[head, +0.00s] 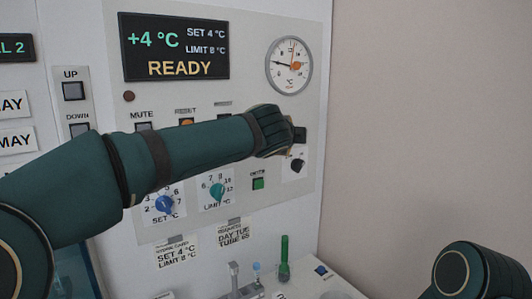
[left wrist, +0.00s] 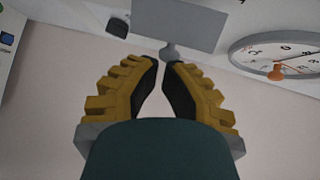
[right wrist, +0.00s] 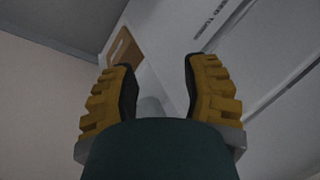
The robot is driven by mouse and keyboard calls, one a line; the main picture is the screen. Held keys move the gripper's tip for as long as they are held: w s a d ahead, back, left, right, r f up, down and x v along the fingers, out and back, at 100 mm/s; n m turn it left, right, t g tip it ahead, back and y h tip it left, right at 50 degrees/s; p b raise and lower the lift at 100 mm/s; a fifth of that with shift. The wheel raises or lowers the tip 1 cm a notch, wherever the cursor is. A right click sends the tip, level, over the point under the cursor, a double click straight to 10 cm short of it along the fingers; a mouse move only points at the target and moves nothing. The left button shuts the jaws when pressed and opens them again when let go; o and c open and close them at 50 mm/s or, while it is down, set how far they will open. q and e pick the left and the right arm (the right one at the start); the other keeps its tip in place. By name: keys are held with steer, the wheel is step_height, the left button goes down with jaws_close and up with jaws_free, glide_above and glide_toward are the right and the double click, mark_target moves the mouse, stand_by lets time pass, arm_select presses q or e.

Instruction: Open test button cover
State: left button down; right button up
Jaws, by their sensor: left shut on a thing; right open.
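My left gripper (left wrist: 160,64) is shut on a small rounded grey knob (left wrist: 170,52) at the edge of a flat grey plate, which looks like the test button cover (left wrist: 178,22). In the head view my left arm reaches across the control panel (head: 250,90), and the left gripper (head: 275,132) is at the panel's right part, below the round gauge. The arm and gripper hide the cover and button there. My right gripper (right wrist: 158,75) is open and empty, with its fingers well apart, seen only in the right wrist view.
The round dial gauge (head: 289,65) is just above the left gripper. A black knob (head: 298,165), a green square button (head: 258,184) and a teal dial (head: 217,191) lie below it. A green tube (head: 284,258) stands lower down. The wall at right is bare.

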arm_select(q)
steer(key=w+d+n+g+y+p, duration=0.1)
steer(key=w+d+n+y+p, duration=0.5)
steer(key=p, duration=0.8)
steer(key=shift+w+n+y, duration=0.35)
steer(key=shift+n+y, duration=0.75)
steer(key=shift+y, duration=1.1)
arm_select(e)
step_height(320, 180, up, 14)
steer(key=w, duration=0.2)
steer(key=shift+d+t, duration=0.3)
steer(key=shift+d, duration=0.05)
